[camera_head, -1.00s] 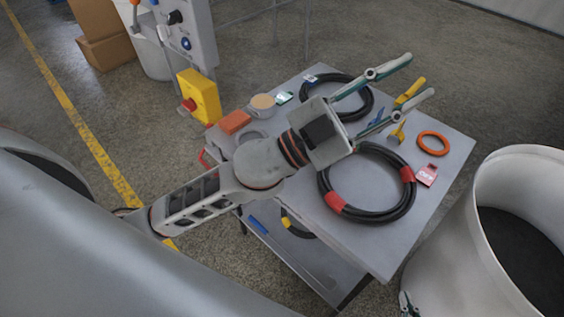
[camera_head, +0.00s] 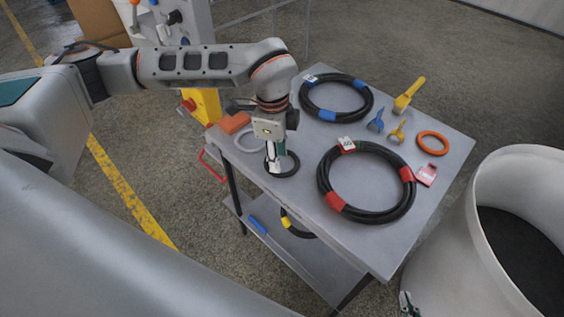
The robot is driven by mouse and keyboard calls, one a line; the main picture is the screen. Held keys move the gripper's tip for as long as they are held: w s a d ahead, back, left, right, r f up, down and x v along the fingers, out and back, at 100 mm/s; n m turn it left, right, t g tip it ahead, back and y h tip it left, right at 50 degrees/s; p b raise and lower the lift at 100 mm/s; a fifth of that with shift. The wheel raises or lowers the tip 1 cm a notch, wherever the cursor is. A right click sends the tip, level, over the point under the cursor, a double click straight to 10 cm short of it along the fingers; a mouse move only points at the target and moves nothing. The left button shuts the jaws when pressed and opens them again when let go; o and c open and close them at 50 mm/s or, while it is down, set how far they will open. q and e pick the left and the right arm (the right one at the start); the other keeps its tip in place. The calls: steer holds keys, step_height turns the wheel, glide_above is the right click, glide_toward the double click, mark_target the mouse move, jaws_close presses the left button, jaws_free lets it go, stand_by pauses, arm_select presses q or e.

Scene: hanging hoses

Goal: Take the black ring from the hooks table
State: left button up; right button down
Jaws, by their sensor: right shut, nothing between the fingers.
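The small black ring (camera_head: 292,172) lies flat on the left front part of the grey hooks table (camera_head: 375,245). My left gripper (camera_head: 275,163) points down from above, with its fingertips at the ring's left side and inner area. The fingers hide part of the ring. They are seen nearly edge-on, so I cannot tell whether they are open or shut, or whether they touch the ring. Only a small part of my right gripper (camera_head: 407,302) shows at the bottom edge; it is shut and empty, away from the ring.
A grey ring (camera_head: 249,141) and an orange block (camera_head: 234,122) lie beside the black ring. Two black hose coils (camera_head: 372,216) (camera_head: 358,102), an orange ring (camera_head: 433,142) and yellow and blue hooks (camera_head: 397,134) lie further right. A white round container (camera_head: 450,250) stands right of the table.

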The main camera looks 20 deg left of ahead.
mark_target(297, 166)
arm_select(q)
steer(key=shift+w+a+f+n, duration=0.2)
steer(key=shift+a+f+n, duration=0.15)
steer(key=shift+a, duration=0.3)
steer(key=f, duration=0.4)
steer(key=w+f+p, duration=0.1)
steer(key=f, duration=0.1)
steer(key=shift+a+f, duration=0.1)
steer(key=shift+f, duration=0.3)
jaws_close()
